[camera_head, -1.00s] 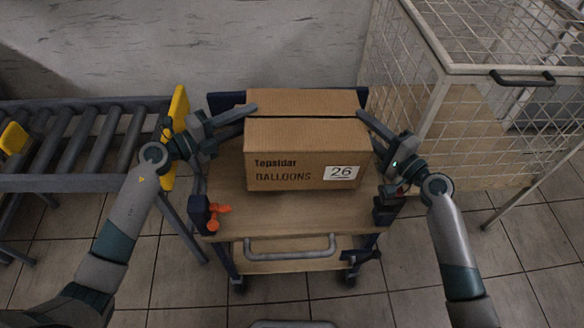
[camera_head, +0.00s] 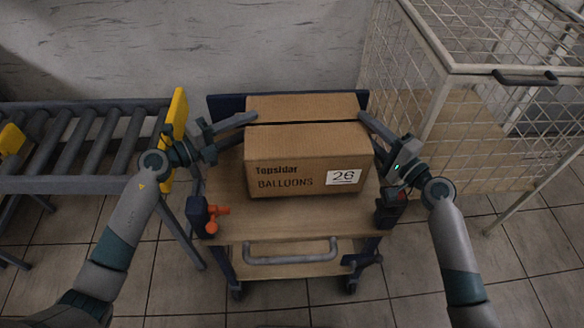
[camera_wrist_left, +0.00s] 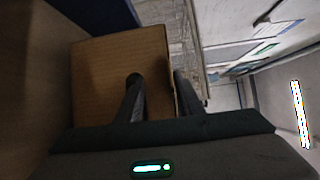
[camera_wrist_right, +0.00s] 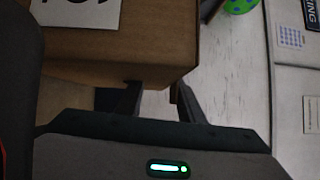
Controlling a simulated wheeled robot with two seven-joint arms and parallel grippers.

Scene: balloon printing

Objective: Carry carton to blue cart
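The brown carton (camera_head: 300,165), printed "Topsidar BALLOONS" with a "26" label, is upright over the wooden top of the blue cart (camera_head: 225,217). I cannot tell whether its bottom touches the cart top. My left gripper (camera_head: 248,128) is at its left side and my right gripper (camera_head: 368,130) at its right side, fingers near the upper edges. In the left wrist view the fingers (camera_wrist_left: 160,85) stand apart, one over the carton face (camera_wrist_left: 100,80), one past its edge. In the right wrist view the fingers (camera_wrist_right: 155,92) also stand apart beside the carton (camera_wrist_right: 150,50).
A roller conveyor (camera_head: 70,150) with a yellow end plate (camera_head: 177,120) stands left of the cart. A white wire mesh cage (camera_head: 480,70) stands at the right. The cart has a grey handle (camera_head: 290,258) in front and orange knobs (camera_head: 213,225) at left.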

